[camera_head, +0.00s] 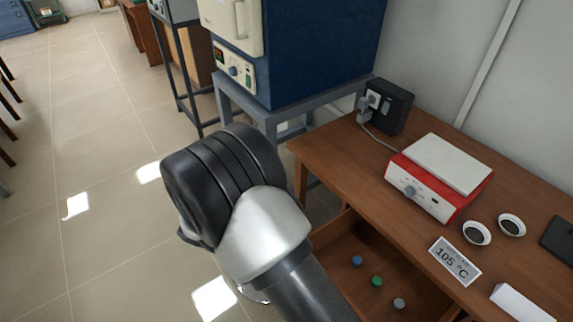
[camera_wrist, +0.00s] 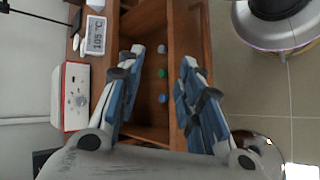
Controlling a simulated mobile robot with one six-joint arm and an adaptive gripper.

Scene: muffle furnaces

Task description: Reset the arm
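My arm (camera_head: 245,215) reaches up from the bottom of the head view, in front of the desk's left end. My gripper (camera_wrist: 163,57) is out of sight in the head view. In the wrist view its two blue-padded fingers stand wide apart with nothing between them touching either pad. Behind the gap lies an open drawer (camera_wrist: 149,28) of the wooden desk (camera_head: 420,232). The drawer (camera_head: 345,284) holds a blue cap (camera_head: 357,260), a green cap (camera_head: 377,281) and a grey-blue cap (camera_head: 399,303).
A red-and-white heating device (camera_head: 436,180), two small dishes (camera_head: 477,233), a 105 °C display (camera_head: 455,261) and a black socket box (camera_head: 387,106) stand on the desk. A blue furnace (camera_head: 315,50) with its cream door closed stands behind my arm.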

